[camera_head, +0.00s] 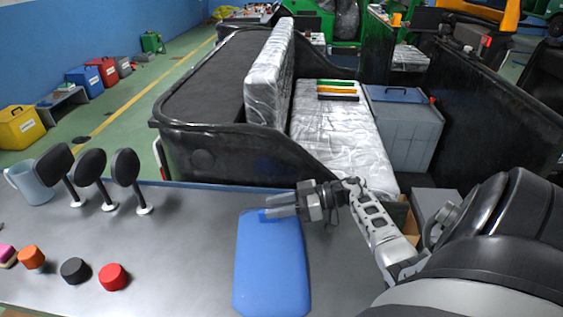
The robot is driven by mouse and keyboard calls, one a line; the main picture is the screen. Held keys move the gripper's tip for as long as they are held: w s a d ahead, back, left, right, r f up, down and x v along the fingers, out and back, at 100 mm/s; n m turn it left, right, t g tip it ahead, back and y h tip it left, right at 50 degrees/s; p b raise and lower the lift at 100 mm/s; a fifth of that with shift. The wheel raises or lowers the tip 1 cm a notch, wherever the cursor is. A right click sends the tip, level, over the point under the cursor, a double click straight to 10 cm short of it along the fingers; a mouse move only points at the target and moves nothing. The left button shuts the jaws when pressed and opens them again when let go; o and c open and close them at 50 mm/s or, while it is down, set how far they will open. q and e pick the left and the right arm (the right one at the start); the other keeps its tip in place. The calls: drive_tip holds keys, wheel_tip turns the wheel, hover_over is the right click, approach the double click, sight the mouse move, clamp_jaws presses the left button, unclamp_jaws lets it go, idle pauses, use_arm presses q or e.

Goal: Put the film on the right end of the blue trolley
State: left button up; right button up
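A blue flat piece with rounded corners (270,268), which I take to be the film, lies on or just over the grey top of the table (190,255) in front of me. This table has a blue far edge and seems to be the trolley. My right gripper (277,206) is at the piece's far edge, its fingers pointing left and overlapping that edge. Whether the fingers are closed on it is too small to tell. My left gripper is out of view.
Black round-headed stands (88,165), a light blue mug (32,182) and several coloured round knobs (113,277) stand on the table's left. Beyond it are a black rickshaw body (215,145) with a plastic-wrapped seat (335,135) and a grey bin (405,130).

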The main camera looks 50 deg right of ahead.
drive_tip(key=b+v, duration=0.2)
drive_tip(key=v, duration=1.3)
drive_tip(key=shift+s+d+r, duration=0.15)
drive_tip(key=shift+s+d, duration=0.15)
drive_tip(key=shift+s, duration=0.05)
